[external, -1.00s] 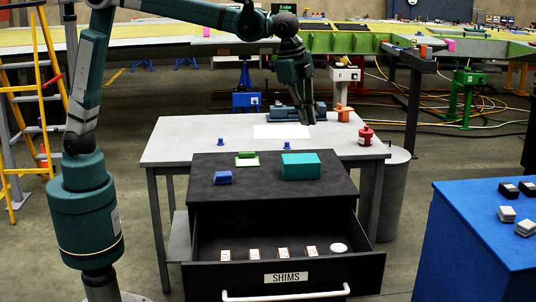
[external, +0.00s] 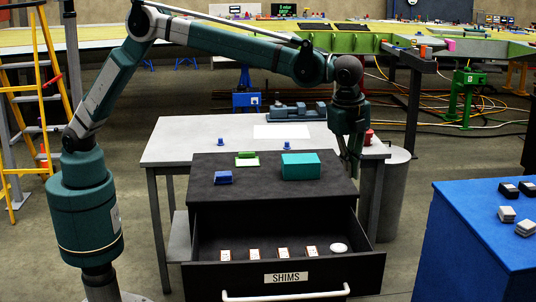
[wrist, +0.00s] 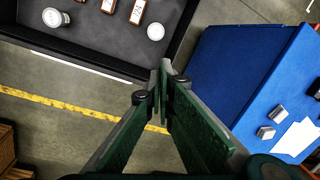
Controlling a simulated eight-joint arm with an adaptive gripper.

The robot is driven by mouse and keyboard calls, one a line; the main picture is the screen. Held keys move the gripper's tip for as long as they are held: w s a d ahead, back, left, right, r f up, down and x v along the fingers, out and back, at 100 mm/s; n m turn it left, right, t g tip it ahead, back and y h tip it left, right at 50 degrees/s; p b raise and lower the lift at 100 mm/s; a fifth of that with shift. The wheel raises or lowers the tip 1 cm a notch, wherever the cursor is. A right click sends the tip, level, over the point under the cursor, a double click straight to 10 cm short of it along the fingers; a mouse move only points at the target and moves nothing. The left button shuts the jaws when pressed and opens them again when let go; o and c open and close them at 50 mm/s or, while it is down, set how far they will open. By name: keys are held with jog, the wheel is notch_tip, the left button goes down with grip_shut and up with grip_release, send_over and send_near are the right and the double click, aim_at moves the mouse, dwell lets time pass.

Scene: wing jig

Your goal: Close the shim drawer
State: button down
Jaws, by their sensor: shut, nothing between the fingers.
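The shim drawer (external: 300,285) is pulled well out of the black cabinet (external: 260,185). Its front carries a "SHIMS" label (external: 286,278) and a white bar handle (external: 286,295). Several small labelled packs and a white round piece (external: 339,247) lie inside. The drawer's corner also shows at upper left in the wrist view (wrist: 120,63). My gripper (external: 350,172) is shut and empty, pointing down near the cabinet top's right side, apparently above the drawer's level. In the wrist view its fingertips (wrist: 165,65) meet beside the drawer's corner in the picture. I cannot tell their exact distance from it.
A teal box (external: 300,166), a blue block (external: 223,177) and a green piece (external: 247,159) sit on the cabinet top. A grey table (external: 190,150) stands behind. A blue cabinet (external: 480,230) stands to the right, with open floor between it and the drawer.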

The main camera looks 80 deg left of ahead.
jog(key=m, duration=0.2)
send_over(354, 278)
notch_tip(354, 278, down, 9)
jog(key=s+d+f+m+g+y+p, duration=0.1)
jog(key=d+f+m, duration=0.1)
jog(key=d+f, duration=0.8)
jog(key=shift+f+y, duration=0.3)
jog(key=shift+f, duration=0.35)
jog(key=shift+d, duration=0.1)
jog(key=shift+a+f+b, duration=0.4)
jog(key=shift+a+f, duration=0.7)
jog(key=shift+f, duration=0.5)
jog(key=shift+a+f+b, duration=0.35)
jog(key=shift+a+f, duration=0.7)
jog(key=shift+f, duration=0.6)
jog(key=shift+a+f+b, duration=0.4)
jog(key=shift+a+f, duration=0.7)
jog(key=shift+f, duration=0.5)
jog(key=shift+a, duration=0.15)
